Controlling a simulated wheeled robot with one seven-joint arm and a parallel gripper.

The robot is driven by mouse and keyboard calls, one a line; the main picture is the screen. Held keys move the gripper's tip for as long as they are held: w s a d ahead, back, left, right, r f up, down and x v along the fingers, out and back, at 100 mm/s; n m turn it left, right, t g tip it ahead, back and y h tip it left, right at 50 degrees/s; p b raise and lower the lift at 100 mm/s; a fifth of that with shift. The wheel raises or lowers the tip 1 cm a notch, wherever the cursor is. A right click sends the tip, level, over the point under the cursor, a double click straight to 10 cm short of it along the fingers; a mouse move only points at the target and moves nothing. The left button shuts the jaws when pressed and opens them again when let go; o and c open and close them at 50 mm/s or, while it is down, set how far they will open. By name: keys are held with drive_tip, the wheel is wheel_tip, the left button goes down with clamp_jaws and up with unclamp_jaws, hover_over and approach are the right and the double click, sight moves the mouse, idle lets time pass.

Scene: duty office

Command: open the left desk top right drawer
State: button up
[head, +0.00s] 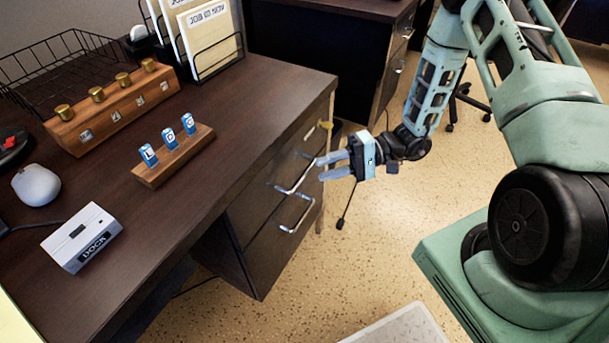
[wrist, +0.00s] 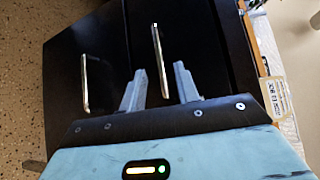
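The dark wooden desk (head: 240,110) has a drawer unit at its right end with two silver bar handles. The upper handle (head: 291,180) belongs to the top drawer, which looks shut; it also shows in the wrist view (wrist: 161,60). The lower handle (head: 297,215) sits below it, at left in the wrist view (wrist: 85,85). My gripper (head: 320,168) is in front of the drawer fronts, close to the upper handle. Its two fingers (wrist: 157,78) are apart and empty, with the upper handle lined up between them. I cannot tell whether they touch it.
On the desktop stand a wooden block with brass knobs (head: 110,105), a small stand with blue tags (head: 172,157), a DOCK box (head: 82,238), a mouse (head: 36,185) and a file rack (head: 212,45). Speckled floor (head: 385,240) is open in front of the drawers.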

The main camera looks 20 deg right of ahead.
sight(305, 173)
drive_tip(key=a, duration=0.4)
drive_tip(key=w+a+f, duration=0.1)
drive_tip(key=a, duration=0.1)
clamp_jaws()
